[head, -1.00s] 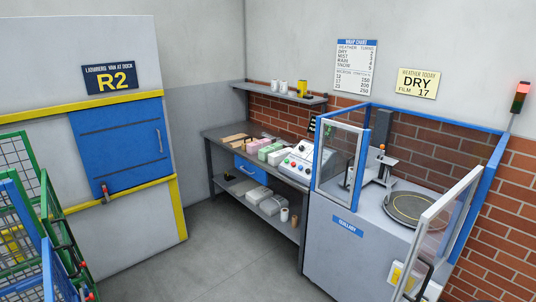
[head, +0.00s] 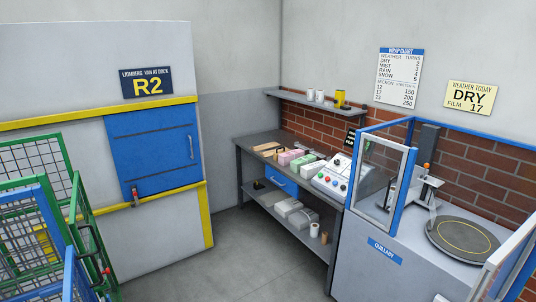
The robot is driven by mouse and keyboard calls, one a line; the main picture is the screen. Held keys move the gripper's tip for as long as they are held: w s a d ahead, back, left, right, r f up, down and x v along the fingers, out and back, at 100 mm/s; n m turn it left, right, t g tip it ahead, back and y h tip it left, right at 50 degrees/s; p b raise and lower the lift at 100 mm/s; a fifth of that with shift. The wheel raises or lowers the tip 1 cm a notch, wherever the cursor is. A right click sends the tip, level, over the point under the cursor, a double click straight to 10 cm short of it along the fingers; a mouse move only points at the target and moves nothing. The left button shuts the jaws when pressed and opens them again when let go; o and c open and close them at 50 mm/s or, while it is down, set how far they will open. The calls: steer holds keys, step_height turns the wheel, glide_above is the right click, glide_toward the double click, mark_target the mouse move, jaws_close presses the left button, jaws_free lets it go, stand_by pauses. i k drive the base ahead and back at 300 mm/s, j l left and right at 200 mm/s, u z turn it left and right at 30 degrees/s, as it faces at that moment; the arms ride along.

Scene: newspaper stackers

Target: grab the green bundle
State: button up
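In the head view, the green bundle (head: 303,160) is a small block lying on the grey workbench (head: 262,140) against the brick wall. It is in a row between a pink bundle (head: 290,157) and a pale bundle (head: 313,168). My gripper is not in view, and nothing is seen touching the bundles.
A control console (head: 342,178) with coloured buttons stands right of the bundles. The wrapping machine (head: 375,272) with its round turntable (head: 462,240) is further right. Green and blue wire cages (head: 35,225) stand at the left. The grey floor (head: 240,260) before the bench is clear.

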mark_target(295, 165)
steer(key=i+u, duration=0.4)
steer(key=i, duration=1.65)
steer(key=i+z, duration=0.2)
steer(key=i, duration=0.3)
steer(key=i+j+z, duration=0.2)
steer(key=i, duration=0.25)
steer(key=i+j+z, duration=0.2)
steer(key=i, duration=0.3)
steer(key=i+j+z, duration=0.25)
steer(key=i, duration=0.2)
steer(key=i+j+z, duration=0.1)
steer(key=i+z, duration=0.4)
steer(key=i+j+z, duration=0.2)
steer(key=z, duration=0.3)
steer(key=i+j+z, duration=0.45)
